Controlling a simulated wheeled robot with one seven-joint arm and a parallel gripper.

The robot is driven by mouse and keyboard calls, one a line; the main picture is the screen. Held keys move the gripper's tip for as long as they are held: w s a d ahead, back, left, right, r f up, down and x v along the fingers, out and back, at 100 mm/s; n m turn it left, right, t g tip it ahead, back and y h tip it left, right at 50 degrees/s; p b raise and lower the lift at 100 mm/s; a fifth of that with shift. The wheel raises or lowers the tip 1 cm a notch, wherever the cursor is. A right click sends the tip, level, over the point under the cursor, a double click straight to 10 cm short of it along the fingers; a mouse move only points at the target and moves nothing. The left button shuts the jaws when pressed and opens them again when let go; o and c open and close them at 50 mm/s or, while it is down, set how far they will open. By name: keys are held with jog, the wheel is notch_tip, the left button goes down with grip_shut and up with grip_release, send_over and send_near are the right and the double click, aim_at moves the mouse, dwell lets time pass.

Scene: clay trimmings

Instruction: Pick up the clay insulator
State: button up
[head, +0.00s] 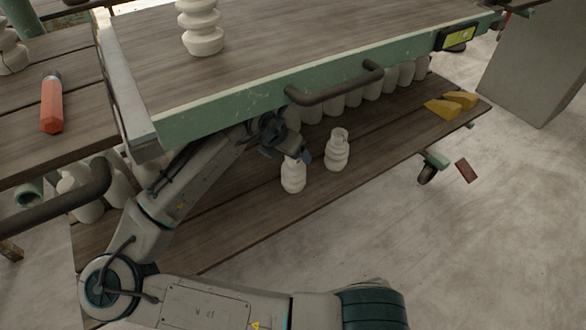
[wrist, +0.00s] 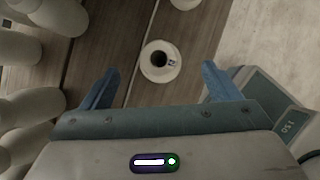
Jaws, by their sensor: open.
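A pale clay insulator (head: 293,176) with rounded ribs stands upright on the lower shelf in the head view. Its top is close to my gripper (head: 288,154), which reaches in under the upper deck and partly covers it. A second pale insulator (head: 337,152) stands just to the right, apart from my gripper. The wrist view shows one insulator (wrist: 160,70) from above, with a dark round hole and a small mark on its rim. It lies ahead of my two blue fingers, between their lines. The fingers are spread and empty. I cannot tell which of the two it is.
The upper deck's green edge and dark handle (head: 335,84) overhang the lower shelf (head: 235,225). A row of pale insulators (head: 370,92) stands at the back of the shelf. Yellow wedges (head: 442,108) lie at its right end. Another insulator (head: 201,28) stands on the upper deck.

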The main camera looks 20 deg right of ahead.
aim_at(294, 170)
jog(key=b+x, duration=0.4)
jog(key=x, duration=0.3)
jog(key=shift+f, duration=0.1)
grip_shut()
